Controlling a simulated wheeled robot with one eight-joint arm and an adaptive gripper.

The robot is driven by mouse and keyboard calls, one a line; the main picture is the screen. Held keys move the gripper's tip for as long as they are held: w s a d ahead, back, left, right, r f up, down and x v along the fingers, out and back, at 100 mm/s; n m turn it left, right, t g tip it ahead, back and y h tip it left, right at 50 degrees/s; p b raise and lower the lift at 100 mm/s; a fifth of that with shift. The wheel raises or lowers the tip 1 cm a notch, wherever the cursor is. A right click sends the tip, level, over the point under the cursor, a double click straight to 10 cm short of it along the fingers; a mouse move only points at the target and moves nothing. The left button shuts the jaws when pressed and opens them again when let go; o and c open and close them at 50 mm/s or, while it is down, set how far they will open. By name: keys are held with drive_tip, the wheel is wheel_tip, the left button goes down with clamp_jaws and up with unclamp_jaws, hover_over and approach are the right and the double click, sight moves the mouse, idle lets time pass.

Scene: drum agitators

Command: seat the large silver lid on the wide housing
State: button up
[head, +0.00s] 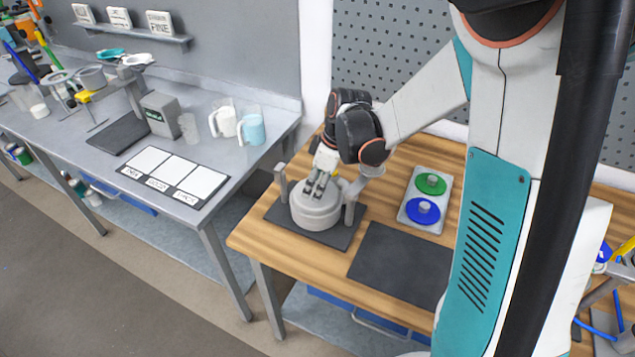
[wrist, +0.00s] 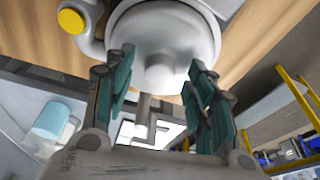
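The wide housing (head: 318,223) is a round pale-grey drum on a dark mat at the left of the wooden table. A broad silver-grey disc that looks like the large lid (head: 300,203) lies over its top; whether it sits fully flush I cannot tell. My gripper (head: 318,186) is just above the disc, pointing down. In the wrist view the round lid (wrist: 190,28) fills the top, with its blurred centre knob between my teal fingers (wrist: 162,62). The fingers are apart, with a gap showing on each side of the knob.
Upright posts (head: 281,181) flank the housing, and a yellow button (wrist: 72,20) is beside it. A grey tray (head: 444,196) holds a green lid (head: 431,183) and a blue lid (head: 422,211). An empty dark mat (head: 398,264) lies in front. A metal bench (head: 80,150) stands left.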

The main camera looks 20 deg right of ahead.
drive_tip(key=v, duration=1.2)
idle(0.5)
drive_tip(key=s+a+m+t+h+b, duration=0.2)
drive_tip(key=s+m+t+b, duration=0.2)
drive_tip(key=s+m, duration=0.6)
drive_tip(key=shift+s+a+f+m+t, duration=0.35)
drive_tip(key=shift+s+t, duration=0.35)
drive_tip(key=shift+s, duration=3.4)
